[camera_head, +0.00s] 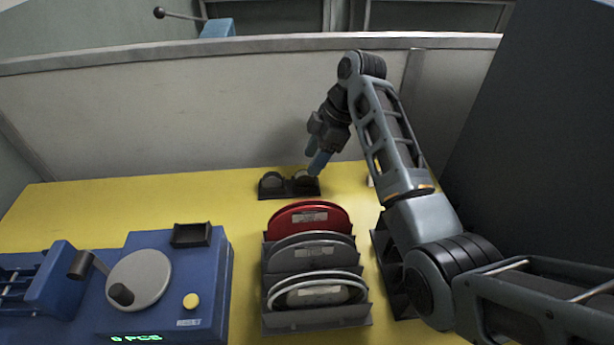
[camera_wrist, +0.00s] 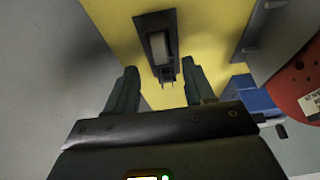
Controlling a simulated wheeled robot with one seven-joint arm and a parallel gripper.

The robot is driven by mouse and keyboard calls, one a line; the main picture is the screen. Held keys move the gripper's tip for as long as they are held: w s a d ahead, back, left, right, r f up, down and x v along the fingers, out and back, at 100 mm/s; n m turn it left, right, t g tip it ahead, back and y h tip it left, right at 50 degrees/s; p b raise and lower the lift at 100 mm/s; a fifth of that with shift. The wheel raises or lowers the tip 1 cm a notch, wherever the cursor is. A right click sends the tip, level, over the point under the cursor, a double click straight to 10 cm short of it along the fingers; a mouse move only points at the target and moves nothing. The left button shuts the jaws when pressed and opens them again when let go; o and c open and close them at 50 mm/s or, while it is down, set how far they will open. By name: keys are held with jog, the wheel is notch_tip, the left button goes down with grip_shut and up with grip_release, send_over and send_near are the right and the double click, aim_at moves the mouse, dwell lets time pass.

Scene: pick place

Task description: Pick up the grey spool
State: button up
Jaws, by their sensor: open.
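A small grey spool (camera_head: 272,180) stands on edge in the left part of a dark holder (camera_head: 289,194) at the back of the yellow table. A second round shape (camera_head: 303,175) shows in the holder's right part, partly behind my gripper. In the wrist view a grey spool (camera_wrist: 158,45) sits in the dark holder (camera_wrist: 141,22), beyond the fingertips. My gripper (camera_head: 318,163) is over the holder's right end, pointing down. In the wrist view my gripper (camera_wrist: 161,88) is open, with nothing between its fingers. I cannot tell its exact height above the holder.
In front of the holder, a rack (camera_head: 318,320) holds a red reel (camera_head: 308,217), a dark grey reel (camera_head: 312,246) and a silver-rimmed reel (camera_head: 317,291). A blue machine (camera_head: 205,290) stands at left. A pale wall (camera_head: 180,110) rises close behind. The table's back left is clear.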

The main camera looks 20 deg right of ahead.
aim_at(304, 179)
jog(key=x, duration=0.5)
jog(key=shift+d+p, duration=0.1)
jog(key=shift+p, duration=0.2)
jog(key=shift+c, duration=0.3)
grip_shut()
